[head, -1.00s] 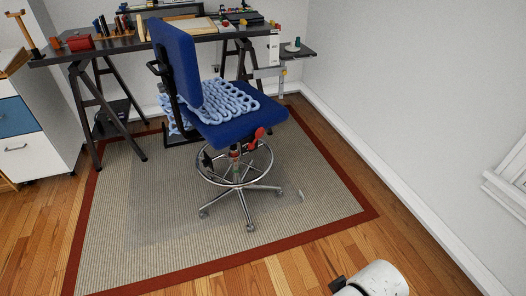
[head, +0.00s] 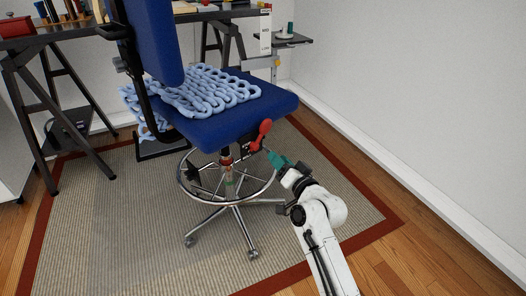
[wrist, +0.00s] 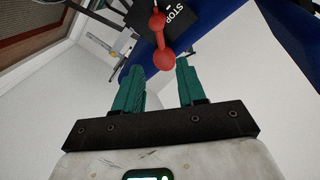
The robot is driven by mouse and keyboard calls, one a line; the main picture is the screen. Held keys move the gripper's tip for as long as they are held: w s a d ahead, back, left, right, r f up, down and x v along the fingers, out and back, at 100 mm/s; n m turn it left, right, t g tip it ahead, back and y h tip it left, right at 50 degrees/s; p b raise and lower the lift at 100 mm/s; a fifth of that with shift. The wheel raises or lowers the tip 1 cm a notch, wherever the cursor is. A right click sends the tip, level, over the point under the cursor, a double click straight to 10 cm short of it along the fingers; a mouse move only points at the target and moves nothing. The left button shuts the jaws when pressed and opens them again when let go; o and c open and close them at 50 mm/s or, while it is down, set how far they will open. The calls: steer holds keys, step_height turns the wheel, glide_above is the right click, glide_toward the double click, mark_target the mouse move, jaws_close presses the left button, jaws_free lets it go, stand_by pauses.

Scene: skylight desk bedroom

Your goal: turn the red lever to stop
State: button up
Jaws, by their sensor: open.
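The red lever (head: 261,134) sticks out from under the front right side of the blue chair seat (head: 235,110). In the wrist view the red lever (wrist: 161,45) shows its rounded end just beyond and between my fingertips. A black plate marked STOP (wrist: 184,18) lies behind it. My gripper (head: 275,160) has green fingers and reaches toward the lever from the lower right. In the wrist view my gripper (wrist: 157,72) is open, with its two fingers apart and nothing held between them.
A light blue chunky knit blanket (head: 210,90) lies on the seat. The chair's chrome foot ring (head: 190,194) and wheeled base stand on a beige rug (head: 120,235) with a red border. A desk (head: 75,32) stands behind. Open floor lies along the right wall.

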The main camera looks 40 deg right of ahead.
mark_target(261, 134)
steer(key=b+x, duration=0.2)
steer(key=x, duration=0.8)
steer(key=shift+w, duration=0.25)
steer(key=shift+c, duration=0.5)
steer(key=shift+d, duration=0.1)
jaws_close()
